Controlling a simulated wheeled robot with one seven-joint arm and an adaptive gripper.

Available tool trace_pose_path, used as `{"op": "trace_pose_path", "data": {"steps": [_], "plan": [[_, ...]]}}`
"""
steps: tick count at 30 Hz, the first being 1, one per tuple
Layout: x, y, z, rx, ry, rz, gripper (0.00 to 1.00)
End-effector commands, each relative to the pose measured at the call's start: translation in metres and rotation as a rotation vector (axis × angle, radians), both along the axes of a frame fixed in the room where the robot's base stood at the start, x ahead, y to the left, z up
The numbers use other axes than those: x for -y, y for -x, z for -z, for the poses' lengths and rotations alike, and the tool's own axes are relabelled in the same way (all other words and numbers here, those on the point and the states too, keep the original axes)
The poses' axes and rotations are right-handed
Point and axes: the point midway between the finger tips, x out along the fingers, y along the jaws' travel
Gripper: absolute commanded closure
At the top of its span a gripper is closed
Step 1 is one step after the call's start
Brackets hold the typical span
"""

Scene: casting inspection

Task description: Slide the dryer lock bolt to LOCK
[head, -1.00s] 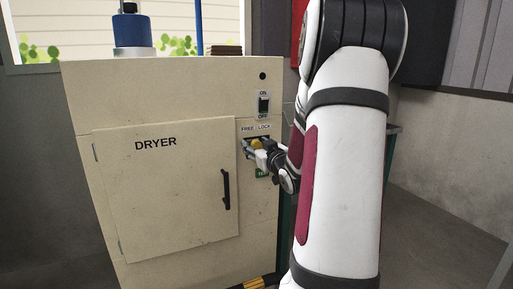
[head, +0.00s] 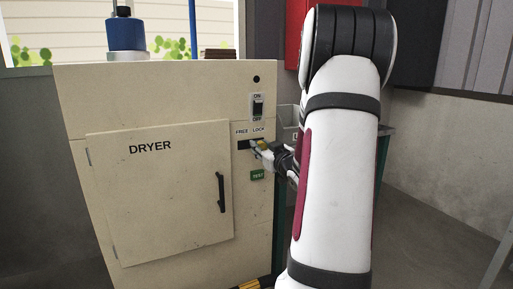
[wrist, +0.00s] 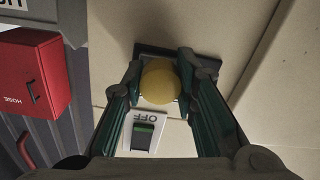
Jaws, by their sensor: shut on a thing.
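The dryer (head: 165,170) stands at the left of the head view, with FREE and LOCK labels (head: 250,131) on its front. The dark slot plate (head: 242,145) of the lock bolt lies just below them, bare under FREE. My gripper (head: 259,146) is at the LOCK side of the slot. In the wrist view, the yellow round bolt knob (wrist: 160,82) sits between the fingertips of my gripper (wrist: 160,75), which are shut on it. The dark plate (wrist: 212,70) shows behind the knob. The fingers partly hide the knob in the head view.
An ON/OFF switch (head: 258,106) is above the slot and a green TEST button (head: 257,175) below it. The door handle (head: 222,192) is at lower left. A red hose box (wrist: 32,72) shows in the wrist view.

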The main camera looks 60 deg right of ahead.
Motion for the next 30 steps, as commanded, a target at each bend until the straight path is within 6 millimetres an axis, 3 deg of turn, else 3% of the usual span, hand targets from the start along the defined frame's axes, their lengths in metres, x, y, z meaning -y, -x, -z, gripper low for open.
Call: {"op": "trace_pose_path", "data": {"steps": [4,5,8,20,30], "plan": [[0.003,0.0,-0.002,0.003,0.004,0.006,1.0],[0.003,0.0,-0.002,0.003,0.004,0.006,0.72],[0.003,0.001,-0.002,0.003,0.004,0.006,0.52],[-0.001,0.005,-0.001,0.002,0.003,0.005,0.52],[-0.032,0.057,-0.001,0.002,0.001,0.009,0.52]]}}
